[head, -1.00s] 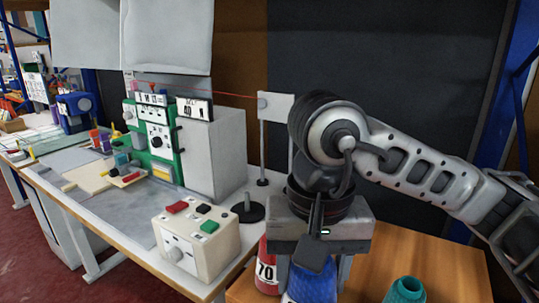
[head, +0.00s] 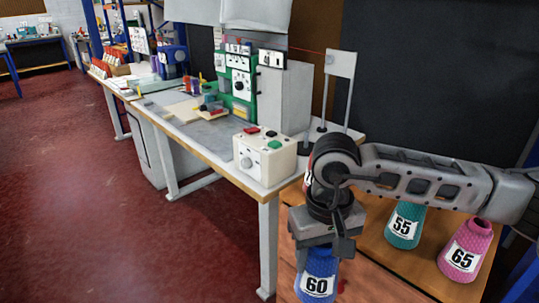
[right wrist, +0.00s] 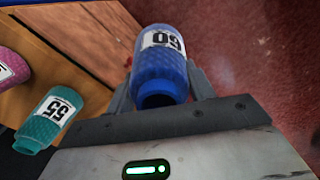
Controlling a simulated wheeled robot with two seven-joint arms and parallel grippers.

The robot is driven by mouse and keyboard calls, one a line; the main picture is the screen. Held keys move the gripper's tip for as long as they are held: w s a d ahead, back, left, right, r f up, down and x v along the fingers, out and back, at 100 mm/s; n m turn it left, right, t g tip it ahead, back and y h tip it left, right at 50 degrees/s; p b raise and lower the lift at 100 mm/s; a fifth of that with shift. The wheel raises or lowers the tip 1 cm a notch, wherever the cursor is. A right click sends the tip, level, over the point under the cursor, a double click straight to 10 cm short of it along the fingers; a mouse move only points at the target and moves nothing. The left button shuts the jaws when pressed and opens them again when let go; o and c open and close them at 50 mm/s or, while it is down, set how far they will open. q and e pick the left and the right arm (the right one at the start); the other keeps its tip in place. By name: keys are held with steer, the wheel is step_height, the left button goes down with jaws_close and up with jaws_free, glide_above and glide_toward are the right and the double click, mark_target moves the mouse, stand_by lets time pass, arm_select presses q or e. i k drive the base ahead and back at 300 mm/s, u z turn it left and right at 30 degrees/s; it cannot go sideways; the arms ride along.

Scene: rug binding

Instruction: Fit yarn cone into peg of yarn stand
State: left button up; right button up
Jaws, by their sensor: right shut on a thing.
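The blue yarn cone (head: 318,262), labelled 60, is in my right gripper (head: 322,243), which is shut on it. In the right wrist view the cone (right wrist: 160,75) sits between the two fingers, its narrow open end towards the gripper. The cone hangs upright in front of the wooden table. The yarn stand, a dark base with a short peg (head: 306,143), is behind the control box on the grey worktable, partly hidden by my right arm. My right gripper is in front of and below it in the picture. My left gripper is out of view.
A teal cone (head: 404,225) labelled 55 and a pink cone (head: 465,248) labelled 65 stand on the wooden table. The cream control box (head: 265,158) stands at the worktable's near corner. A pale guide post (head: 340,75) rises behind the peg.

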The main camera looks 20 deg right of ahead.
mark_target(305, 147)
steer(key=u, duration=2.65)
steer(key=i, duration=0.15)
steer(key=z, duration=1.6)
steer(key=i, duration=1.15)
steer(key=z, duration=0.7)
